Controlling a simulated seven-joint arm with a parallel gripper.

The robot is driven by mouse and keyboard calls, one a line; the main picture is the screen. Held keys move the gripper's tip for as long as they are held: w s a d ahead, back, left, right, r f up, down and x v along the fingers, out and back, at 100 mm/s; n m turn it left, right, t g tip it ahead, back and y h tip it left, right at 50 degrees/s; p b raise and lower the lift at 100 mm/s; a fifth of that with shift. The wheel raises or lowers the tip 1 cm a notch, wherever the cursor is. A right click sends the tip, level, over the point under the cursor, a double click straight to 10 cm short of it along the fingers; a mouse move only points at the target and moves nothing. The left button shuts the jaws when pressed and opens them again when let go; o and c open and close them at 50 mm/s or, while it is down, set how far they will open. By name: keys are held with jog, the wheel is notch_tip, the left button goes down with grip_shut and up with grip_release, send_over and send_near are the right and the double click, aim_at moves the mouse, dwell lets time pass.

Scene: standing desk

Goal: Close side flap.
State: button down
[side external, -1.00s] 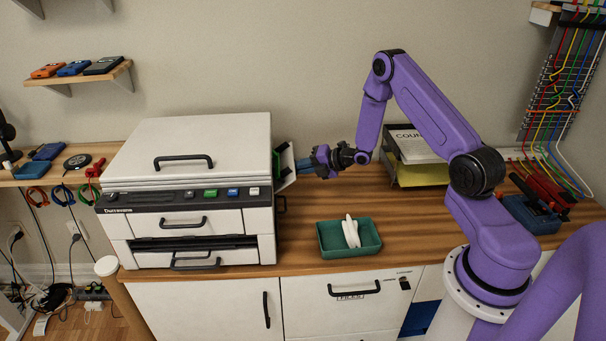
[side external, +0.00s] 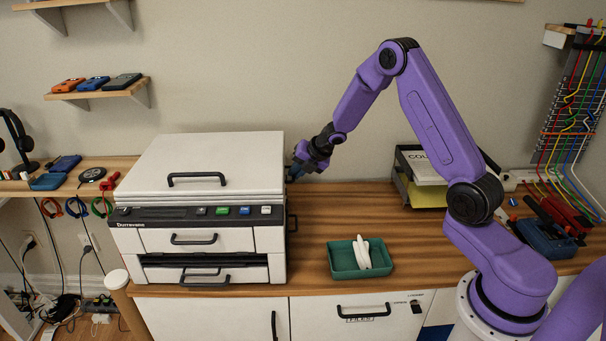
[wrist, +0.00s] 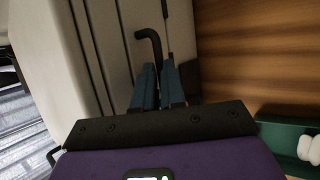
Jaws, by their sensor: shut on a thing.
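The white printer (side external: 200,240) stands on the wooden desk, with its lid down. My gripper (side external: 291,174) is at the upper part of its right side. In the wrist view my two teal fingers (wrist: 158,70) are close together around the lower end of a black hooked handle (wrist: 149,40) on the pale side of the printer. The side flap is not seen sticking out in the side view; the printer's body and my gripper hide that area. I cannot tell whether the flap is fully flush.
Another black handle (side external: 292,222) shows lower on the printer's right side. A green tray (side external: 345,262) with white items lies right of the printer. A paper tray (side external: 407,190) stands at the back right. The desk between them is clear.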

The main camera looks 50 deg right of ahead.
jog(key=shift+w+a+r, duration=0.4)
jog(key=shift+w+a, duration=0.05)
jog(key=shift+a, duration=0.2)
jog(key=c, duration=1.5)
grip_release()
jog(key=shift+r, duration=0.15)
jog(key=v, duration=1.1)
jog(key=d+v, duration=0.1)
jog(key=v, duration=0.5)
jog(key=shift+s, duration=0.3)
